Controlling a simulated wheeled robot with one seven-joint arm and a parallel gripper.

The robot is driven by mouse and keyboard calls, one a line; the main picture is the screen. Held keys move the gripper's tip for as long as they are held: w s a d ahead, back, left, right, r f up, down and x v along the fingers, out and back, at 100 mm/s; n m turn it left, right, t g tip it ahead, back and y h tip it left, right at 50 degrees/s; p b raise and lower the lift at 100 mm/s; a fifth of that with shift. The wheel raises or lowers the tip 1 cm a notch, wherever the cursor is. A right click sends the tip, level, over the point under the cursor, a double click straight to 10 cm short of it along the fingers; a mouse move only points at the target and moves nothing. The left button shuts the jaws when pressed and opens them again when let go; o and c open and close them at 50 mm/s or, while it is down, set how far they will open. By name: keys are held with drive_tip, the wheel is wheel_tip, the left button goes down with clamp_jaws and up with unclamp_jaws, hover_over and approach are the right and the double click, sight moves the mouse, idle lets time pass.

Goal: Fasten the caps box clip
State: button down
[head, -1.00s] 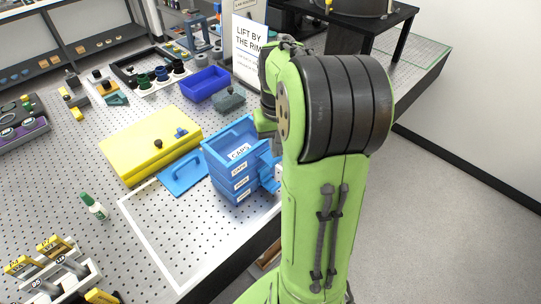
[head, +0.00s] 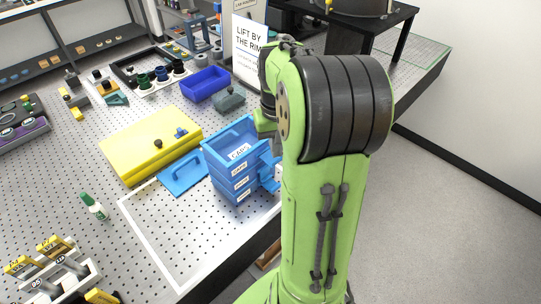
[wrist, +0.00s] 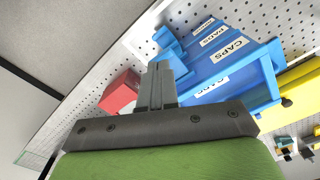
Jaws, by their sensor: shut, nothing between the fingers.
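The caps box (head: 222,150) is the top tray of a stack of blue labelled boxes near the bench's right edge, and its top looks open. A blue clip-like part (head: 268,167) juts from the stack's right side; I cannot tell whether it is fastened. In the wrist view the caps box (wrist: 252,62) is right of my gripper (wrist: 158,68), whose grey fingers are together and empty. A blue projecting part (wrist: 170,44) shows just beyond the fingertips; I cannot tell whether they touch it. My arm hides the gripper in the head view.
A flat blue panel (head: 183,173) lies left of the stack, beside a yellow case (head: 150,140). A blue bin (head: 205,84) and a sign (head: 249,50) stand behind. A red block (wrist: 120,92) is left of my fingers. The outlined bench area in front is clear.

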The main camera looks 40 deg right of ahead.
drive_tip(key=shift+f, duration=0.2)
drive_tip(key=shift+f+b, duration=1.8)
drive_tip(key=shift+f, duration=0.4)
drive_tip(key=shift+r, duration=0.1)
wheel_tip(320, 180, up, 8)
drive_tip(key=p, duration=0.7)
drive_tip(key=shift+r+p, duration=0.1)
drive_tip(key=shift+p, duration=0.2)
